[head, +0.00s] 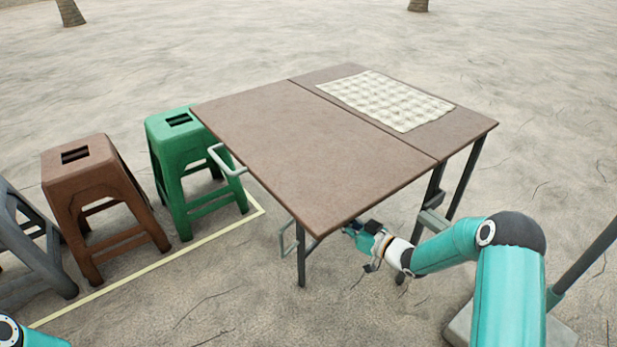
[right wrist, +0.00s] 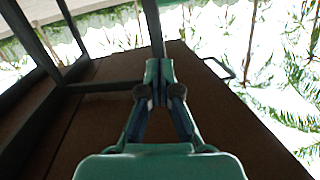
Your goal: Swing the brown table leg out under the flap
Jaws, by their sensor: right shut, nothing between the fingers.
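The table has a brown top in two parts, and the larger near-left part is the flap (head: 300,150), which lies level. A thin dark table leg (head: 301,258) stands under the flap's near corner. My right gripper (head: 352,230) is low beside the flap's near edge, to the right of that leg. In the right wrist view the brown underside (right wrist: 240,125) fills much of the picture. There my right gripper (right wrist: 159,92) is shut and empty, and a dark leg (right wrist: 153,28) shows just beyond its fingertips; I cannot tell whether they touch. My left gripper is out of view.
A pale quilted cloth (head: 385,100) lies on the far top. Pale loop handles (head: 225,160) project at the flap's left side. Green (head: 180,155) and brown (head: 90,195) stools stand left, by a pale ground line (head: 150,262). Sandy ground in front is clear.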

